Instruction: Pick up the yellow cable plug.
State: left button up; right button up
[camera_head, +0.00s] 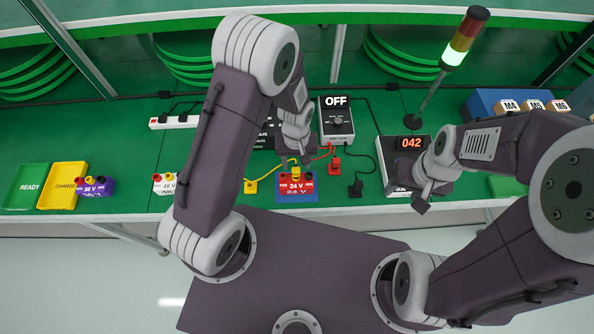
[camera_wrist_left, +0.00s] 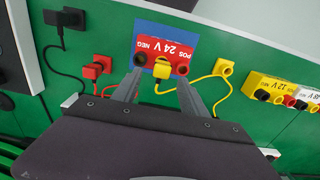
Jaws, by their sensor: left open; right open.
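A yellow plug (camera_wrist_left: 162,69) sits at the edge of the red 24 V block (camera_wrist_left: 165,42), between its black and red terminals. In the head view the yellow plug (camera_head: 293,171) shows small, under my left gripper (camera_head: 298,158). A yellow cable joins it to a square yellow piece (camera_wrist_left: 225,67) on the bench, also in the head view (camera_head: 250,187). My left gripper (camera_wrist_left: 160,86) is open, its fingertips on either side of the plug in the picture; I cannot tell whether they touch it. My right gripper (camera_head: 424,199) is open and empty at the bench's front edge.
A red plug (camera_head: 334,164) and a black plug (camera_head: 356,187) lie right of the 24 V block, below the OFF unit (camera_head: 337,120). A white block (camera_head: 164,184) stands to the left. A signal lamp (camera_head: 463,40) and a 042 display (camera_head: 410,143) stand right.

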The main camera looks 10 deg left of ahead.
aim_at(296, 169)
pick_arm(q)
jog(key=f, duration=0.4)
jog(key=shift+s+a, duration=0.1)
jog(key=shift+s, duration=0.25)
jog(key=shift+w+f, duration=0.15)
jog(key=shift+f, duration=0.1)
grip_shut()
jog(key=shift+r, duration=0.15)
jog(key=shift+r, duration=0.3)
jog(key=r, duration=0.2)
jog(key=d+r, duration=0.1)
jog(key=shift+s+r, duration=0.2)
jog(key=shift+r, duration=0.2)
jog(key=s+d+r+b, duration=0.1)
jog(key=s+d+r, duration=0.4)
jog(key=d, duration=0.4)
jog(key=shift+s+d+r, duration=0.15)
jog(key=shift+s+r, duration=0.1)
jog(key=shift+r, duration=0.5)
